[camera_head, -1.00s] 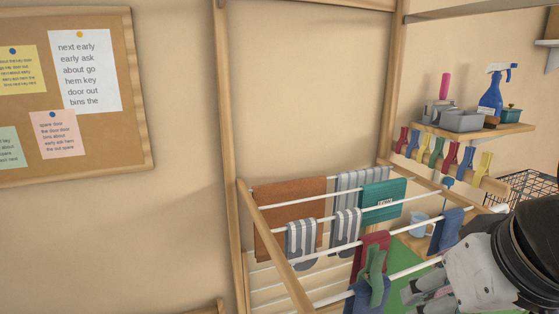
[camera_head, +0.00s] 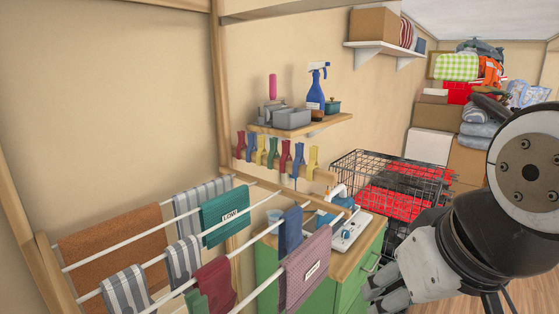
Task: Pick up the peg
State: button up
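Several pegs hang in a row from a wooden rail on the back wall. From left to right they are a red peg (camera_head: 240,145), a blue peg (camera_head: 251,147), a yellow peg (camera_head: 261,150), a green peg (camera_head: 273,152), another red peg (camera_head: 285,155), another blue peg (camera_head: 298,160) and another yellow peg (camera_head: 312,163). My gripper (camera_head: 378,294) is at the lower right, below and right of the pegs and well apart from them. Its grey fingers are partly cut off by the picture's bottom edge, and I see nothing held. The finger gap is unclear.
A drying rack (camera_head: 160,257) with hanging cloths fills the lower left. A wooden shelf (camera_head: 335,122) with a blue spray bottle (camera_head: 315,92) is above the pegs. A green cabinet (camera_head: 345,282) stands below them. A black wire basket (camera_head: 395,165) and stacked boxes (camera_head: 432,116) are at right.

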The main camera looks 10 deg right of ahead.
aim_at(313, 163)
jog(key=i+l+u, duration=0.25)
jog(key=l+u, duration=0.3)
jog(key=i+l+u, duration=0.25)
jog(key=l, duration=0.2)
jog(key=l+u, duration=0.25)
jog(key=l, duration=0.1)
